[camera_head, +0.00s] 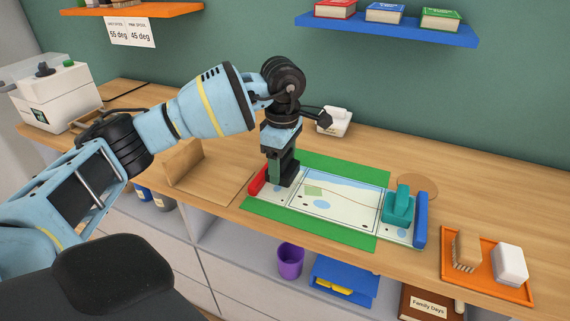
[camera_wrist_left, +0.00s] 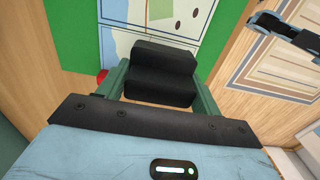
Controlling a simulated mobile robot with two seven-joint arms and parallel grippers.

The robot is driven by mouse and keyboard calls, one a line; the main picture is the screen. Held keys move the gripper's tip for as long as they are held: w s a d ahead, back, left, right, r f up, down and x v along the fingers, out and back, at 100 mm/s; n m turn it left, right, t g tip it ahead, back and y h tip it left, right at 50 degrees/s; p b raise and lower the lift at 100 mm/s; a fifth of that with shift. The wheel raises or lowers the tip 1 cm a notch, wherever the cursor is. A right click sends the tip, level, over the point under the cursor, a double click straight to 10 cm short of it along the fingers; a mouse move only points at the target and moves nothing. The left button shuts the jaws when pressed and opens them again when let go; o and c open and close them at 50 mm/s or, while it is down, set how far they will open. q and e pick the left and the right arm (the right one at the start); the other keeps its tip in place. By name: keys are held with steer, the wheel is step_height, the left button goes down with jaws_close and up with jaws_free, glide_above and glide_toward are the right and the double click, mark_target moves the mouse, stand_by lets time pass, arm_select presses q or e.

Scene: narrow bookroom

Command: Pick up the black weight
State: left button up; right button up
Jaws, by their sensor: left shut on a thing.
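The black weight (camera_head: 287,178) is a dark stepped block at the left end of the pale map sheet (camera_head: 335,202), beside a red bar (camera_head: 259,180). My left gripper (camera_head: 281,166) points down from above with its dark green fingers shut on the weight. In the left wrist view the weight (camera_wrist_left: 162,75) sits between the two fingers, with the map behind it. I cannot tell whether its underside touches the map.
A teal weight (camera_head: 398,206) and a blue bar (camera_head: 421,219) are at the map's right end. The map lies on a green mat (camera_head: 320,163). An orange tray (camera_head: 487,280) with a brush and a white block is at the right. A wooden stand (camera_head: 185,162) is left of the mat.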

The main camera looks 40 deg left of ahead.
arm_select(q)
steer(key=s+d+r, duration=0.1)
steer(key=s+d, duration=0.4)
steer(key=s, duration=0.8)
steer(key=shift+d+r+b, duration=0.2)
steer(key=shift+r+b, duration=0.05)
steer(key=shift+b, duration=0.15)
steer(key=shift+d, duration=0.15)
